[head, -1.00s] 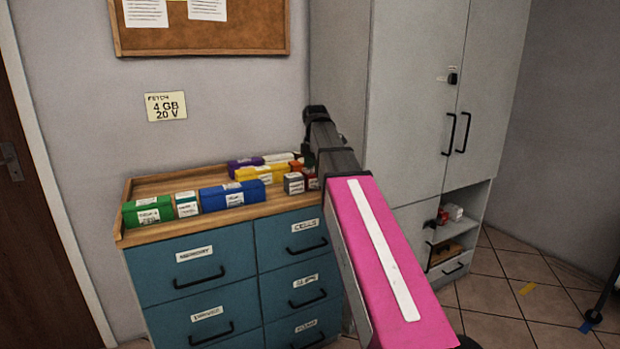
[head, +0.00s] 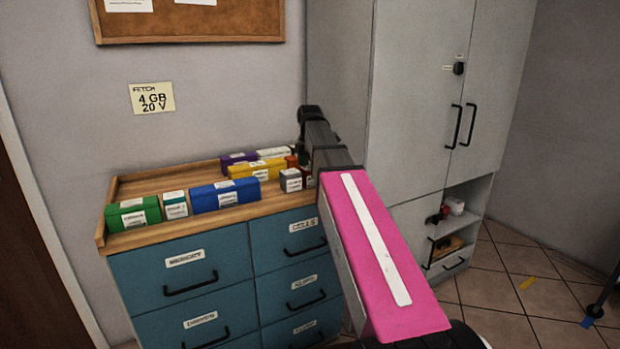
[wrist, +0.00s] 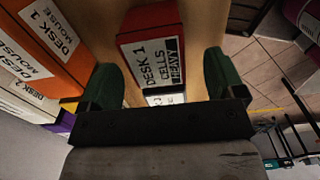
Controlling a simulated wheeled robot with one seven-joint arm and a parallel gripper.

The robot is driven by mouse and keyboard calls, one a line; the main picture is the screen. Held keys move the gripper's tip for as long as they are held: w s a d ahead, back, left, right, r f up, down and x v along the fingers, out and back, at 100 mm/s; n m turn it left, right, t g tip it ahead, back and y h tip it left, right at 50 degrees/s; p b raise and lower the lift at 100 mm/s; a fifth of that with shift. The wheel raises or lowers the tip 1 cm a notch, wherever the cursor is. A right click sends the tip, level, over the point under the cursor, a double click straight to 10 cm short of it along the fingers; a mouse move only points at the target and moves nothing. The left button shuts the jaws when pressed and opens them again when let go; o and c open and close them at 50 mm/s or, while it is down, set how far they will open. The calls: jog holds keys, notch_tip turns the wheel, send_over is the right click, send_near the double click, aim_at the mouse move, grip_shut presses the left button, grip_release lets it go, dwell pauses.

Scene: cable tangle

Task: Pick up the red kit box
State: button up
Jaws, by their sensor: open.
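A red box (wrist: 150,22) with a white label reading "DESK 1 CELLS HEAVY" shows in the wrist view, on the wooden top. My gripper (wrist: 163,78) is open, with one green-padded finger on each side of the box's width and a visible gap on both sides. The frames do not show how far down the fingers reach beside it. In the head view, only a sliver of red (head: 308,180) shows beside a grey box (head: 291,180); my arm hides the rest, and my fingers are hard to make out there.
An orange box (wrist: 60,45) lies close by on the left in the wrist view. Green (head: 133,213), blue (head: 224,196), yellow (head: 257,169) and purple (head: 238,158) boxes share the dresser top (head: 190,228). A tall grey cabinet (head: 415,90) stands right of it.

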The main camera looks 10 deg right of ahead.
aim_at(310, 177)
jog(key=shift+w+d+f, duration=0.1)
jog(key=shift+f, duration=1.25)
jog(key=shift+w+d+f, duration=0.1)
jog(key=shift+f, duration=1.2)
jog(key=c, duration=1.2)
jog(key=shift+r, duration=0.1)
